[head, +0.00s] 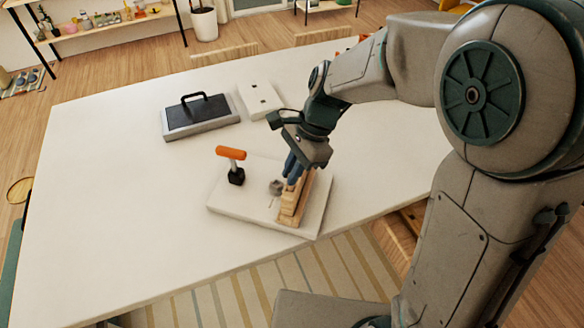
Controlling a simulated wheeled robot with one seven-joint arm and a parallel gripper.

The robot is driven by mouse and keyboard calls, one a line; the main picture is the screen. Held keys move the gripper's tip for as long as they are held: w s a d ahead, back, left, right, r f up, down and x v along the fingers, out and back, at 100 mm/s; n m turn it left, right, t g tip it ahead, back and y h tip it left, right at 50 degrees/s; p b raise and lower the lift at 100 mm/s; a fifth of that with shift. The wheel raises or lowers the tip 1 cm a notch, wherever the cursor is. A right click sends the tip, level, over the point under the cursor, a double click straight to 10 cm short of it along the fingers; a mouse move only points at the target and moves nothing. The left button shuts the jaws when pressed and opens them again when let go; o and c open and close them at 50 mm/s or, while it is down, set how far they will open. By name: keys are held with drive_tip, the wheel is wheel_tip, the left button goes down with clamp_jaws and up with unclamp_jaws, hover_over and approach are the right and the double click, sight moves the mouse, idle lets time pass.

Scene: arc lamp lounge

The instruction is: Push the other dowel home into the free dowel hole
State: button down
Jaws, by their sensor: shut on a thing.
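A pale wooden block (288,217) stands near the right side of a white board (245,212) on the table. My gripper (292,181) reaches down from the upper right, with its blue fingers at the far left side of the block's top. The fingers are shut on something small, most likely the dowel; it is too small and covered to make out. The dowel holes and any other dowel cannot be told apart at this size. A small grey piece (276,188) lies on the board just left of the fingers.
A clamp with an orange handle (231,153) and black base stands on the board's left part. A grey and black case with a handle (200,119) and a white plate with dark holes (260,101) lie behind. The table's left side (110,200) is clear.

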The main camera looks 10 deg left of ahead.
drive_tip(key=shift+f+b, duration=0.5)
drive_tip(key=shift+f, duration=0.4)
drive_tip(key=c, duration=1.4)
unclamp_jaws()
drive_tip(key=shift+r, duration=0.15)
drive_tip(key=b+v, duration=0.1)
drive_tip(key=v, duration=1.2)
drive_tip(key=shift+r, duration=0.3)
drive_tip(key=shift+d, duration=0.1)
drive_tip(key=s+d+f+n+t+h, duration=0.1)
drive_tip(key=s+d+f+n+t, duration=0.1)
drive_tip(key=s+d+n, duration=0.3)
drive_tip(key=s+d+f+n+t+h, duration=0.2)
drive_tip(key=s+d+f+n+t, duration=0.1)
drive_tip(key=d, duration=1)
drive_tip(key=s+n+t, duration=0.1)
drive_tip(key=s+n, duration=0.1)
drive_tip(key=s, duration=0.1)
drive_tip(key=shift+n+t+h, duration=0.3)
